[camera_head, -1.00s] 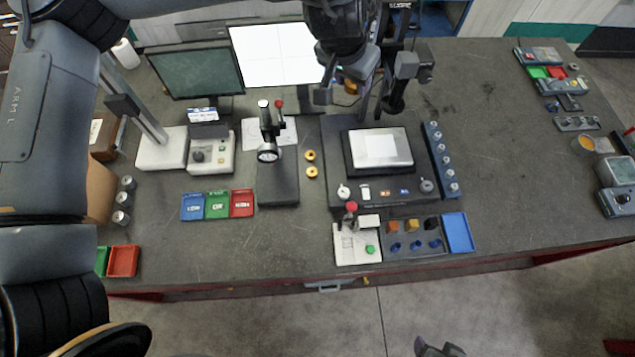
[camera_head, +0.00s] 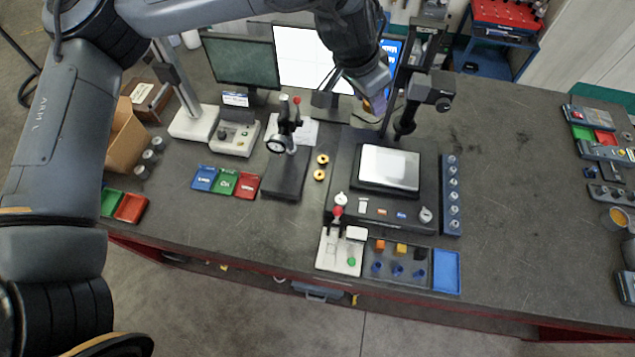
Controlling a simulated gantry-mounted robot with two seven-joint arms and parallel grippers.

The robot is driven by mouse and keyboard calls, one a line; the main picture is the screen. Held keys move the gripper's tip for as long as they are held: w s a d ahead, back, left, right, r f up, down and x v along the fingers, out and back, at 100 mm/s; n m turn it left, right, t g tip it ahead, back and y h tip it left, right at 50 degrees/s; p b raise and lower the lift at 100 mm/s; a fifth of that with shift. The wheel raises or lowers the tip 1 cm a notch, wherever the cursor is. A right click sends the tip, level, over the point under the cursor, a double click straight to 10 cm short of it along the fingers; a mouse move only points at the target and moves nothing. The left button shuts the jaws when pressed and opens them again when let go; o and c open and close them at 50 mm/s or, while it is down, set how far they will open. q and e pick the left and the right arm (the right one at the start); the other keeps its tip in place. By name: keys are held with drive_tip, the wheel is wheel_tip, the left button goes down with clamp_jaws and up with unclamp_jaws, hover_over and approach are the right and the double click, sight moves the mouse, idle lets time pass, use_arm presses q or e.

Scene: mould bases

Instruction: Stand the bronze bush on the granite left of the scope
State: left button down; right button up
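Two small bronze-coloured rings, an upper bush (camera_head: 322,159) and a lower bush (camera_head: 319,174), rest on the dark grey granite top (camera_head: 270,235). They lie between the dial gauge stand and the scope (camera_head: 408,118), left of the scope's dark base (camera_head: 343,165). I cannot tell which one the task names. My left gripper (camera_head: 377,104) is above the back of the scope base, left of the scope's column. A small brownish-purple patch shows at its tip. Its fingers are seen nearly edge-on, so I cannot tell whether it holds anything. My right gripper is not in view.
The dial gauge stand (camera_head: 287,170) is left of the bushes. Blue, green and red trays (camera_head: 222,183) lie further left. A parts tray (camera_head: 400,265) and white fixture (camera_head: 340,250) are in front of the scope. The granite right of the scope is largely clear.

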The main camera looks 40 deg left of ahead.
use_arm(q)
drive_tip(key=w+d+r+m+g+h, duration=0.2)
drive_tip(key=w+d+r+m+h, duration=0.1)
drive_tip(key=w+r+m, duration=0.4)
wheel_tip(320, 180, down, 3)
drive_tip(key=w+a+m+b, duration=0.1)
drive_tip(key=m, duration=0.2)
drive_tip(key=n+b, duration=0.2)
drive_tip(key=b, duration=0.1)
hover_over(313, 206)
drive_tip(key=a, duration=0.1)
drive_tip(key=shift+y, duration=0.4)
drive_tip(key=f, duration=3.2)
drive_tip(key=s+f, duration=0.1)
drive_tip(key=f, duration=1.5)
drive_tip(key=shift+f, duration=2.65)
